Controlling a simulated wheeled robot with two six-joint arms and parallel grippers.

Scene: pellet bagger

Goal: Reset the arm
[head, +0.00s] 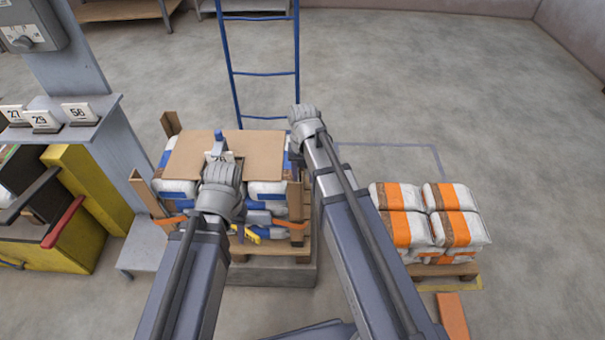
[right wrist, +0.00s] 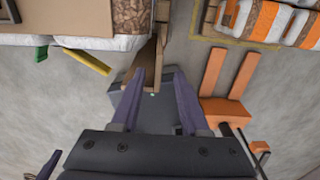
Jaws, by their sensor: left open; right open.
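My left gripper (head: 218,146) is over the near part of a brown cardboard sheet (head: 262,150) on a pallet stack of white-and-blue bags (head: 178,188). It is open; my wrist hides most of it. A white number card (head: 228,157) shows beside it, and I cannot tell whether they touch. My right gripper (right wrist: 157,75) is open in the right wrist view, with nothing held between its fingers. A wooden post (right wrist: 150,62) of the pallet shows beyond the fingers. In the head view my right wrist is at the stack's right side and mostly hides that gripper.
Orange-and-white bags (head: 428,215) stand on a pallet at right. An orange forked object (right wrist: 222,85) lies on the floor near it. A blue ladder-like frame (head: 262,72) stands behind the stack. Number cards (head: 45,121) sit on a grey shelf at left, above yellow equipment (head: 85,200).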

